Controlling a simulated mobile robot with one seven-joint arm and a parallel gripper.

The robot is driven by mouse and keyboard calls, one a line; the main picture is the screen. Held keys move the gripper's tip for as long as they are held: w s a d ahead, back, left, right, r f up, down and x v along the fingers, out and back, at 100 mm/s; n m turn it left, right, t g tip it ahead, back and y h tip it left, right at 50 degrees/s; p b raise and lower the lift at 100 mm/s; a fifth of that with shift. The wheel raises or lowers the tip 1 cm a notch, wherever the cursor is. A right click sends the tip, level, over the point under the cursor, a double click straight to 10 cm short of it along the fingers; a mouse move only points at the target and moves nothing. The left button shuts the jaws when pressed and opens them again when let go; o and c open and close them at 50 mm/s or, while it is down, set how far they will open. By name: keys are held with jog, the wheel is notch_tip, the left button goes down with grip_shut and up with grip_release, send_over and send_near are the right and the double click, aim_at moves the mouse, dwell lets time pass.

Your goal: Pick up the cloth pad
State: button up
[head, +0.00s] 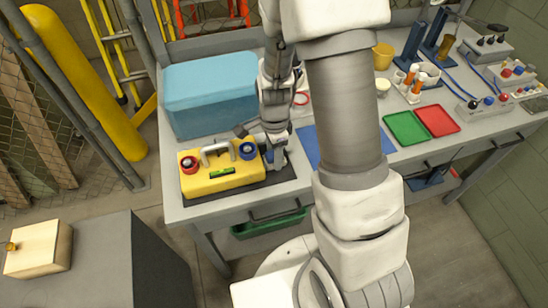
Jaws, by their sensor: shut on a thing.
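My gripper (274,158) points down at the right end of the yellow box (222,178), low over the workbench. It is shut on a small grey-blue thing that looks like the cloth pad, mostly hidden by the fingers. I cannot tell whether the pad touches the dark mat (283,177) or is clear of it. The yellow box has a pale handle, a red knob, a blue knob and a green level, and it stands on the dark mat.
A light blue cooler (208,92) stands behind the yellow box. A blue sheet (308,146) lies right of my gripper, partly behind my arm. Green (405,128) and red (437,120) trays lie farther right. A grey cabinet (95,262) stands at front left.

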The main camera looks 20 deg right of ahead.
jog(key=c, duration=0.4)
